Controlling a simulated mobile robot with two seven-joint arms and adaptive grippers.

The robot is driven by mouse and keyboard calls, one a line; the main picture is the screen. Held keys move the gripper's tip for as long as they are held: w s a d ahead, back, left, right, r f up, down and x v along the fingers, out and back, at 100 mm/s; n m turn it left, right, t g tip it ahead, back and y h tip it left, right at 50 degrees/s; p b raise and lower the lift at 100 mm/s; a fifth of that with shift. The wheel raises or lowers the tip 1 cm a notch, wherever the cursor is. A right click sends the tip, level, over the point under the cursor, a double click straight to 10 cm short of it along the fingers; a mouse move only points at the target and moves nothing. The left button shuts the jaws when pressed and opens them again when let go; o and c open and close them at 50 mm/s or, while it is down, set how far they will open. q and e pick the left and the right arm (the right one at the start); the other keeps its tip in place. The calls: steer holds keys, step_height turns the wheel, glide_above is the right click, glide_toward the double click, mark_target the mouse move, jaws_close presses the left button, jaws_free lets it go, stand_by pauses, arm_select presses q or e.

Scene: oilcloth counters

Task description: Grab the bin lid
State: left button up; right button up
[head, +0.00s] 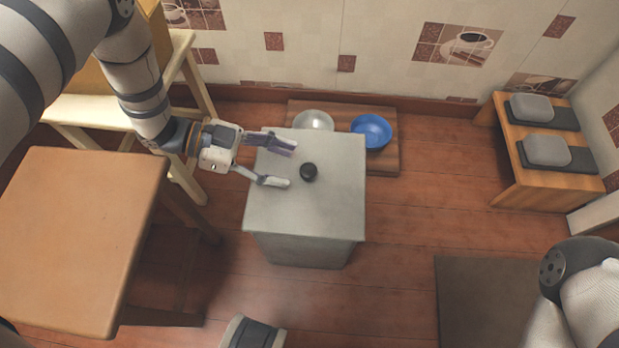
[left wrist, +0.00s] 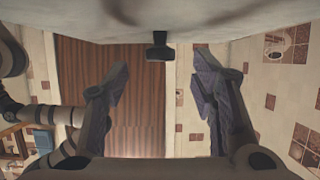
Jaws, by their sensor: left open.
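The grey bin (head: 300,252) stands on the floor, with its flat grey lid (head: 335,205) on top. A round black knob (head: 308,171) sits near the middle of the lid. My left gripper (head: 286,164) is open over the lid's left part, its fingers pointing right toward the knob and spread to either side of its line. In the left wrist view the lid (left wrist: 230,18) fills the top, and the knob (left wrist: 160,47) shows between the open fingers (left wrist: 160,78), beyond their tips. Nothing is between the fingers.
Behind the bin, a clear bowl (head: 313,121) and a blue bowl (head: 371,131) are on a wooden board (head: 388,163). A brown table (head: 80,230) stands left. A low wooden bench (head: 512,160) stands right. A dark mat (head: 485,300) lies front right. Floor right of the bin is clear.

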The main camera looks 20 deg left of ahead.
mark_target(303, 169)
arm_select(q)
steer(key=x, duration=0.5)
steer(key=shift+b, duration=0.4)
jaws_close()
steer(key=shift+r, duration=0.1)
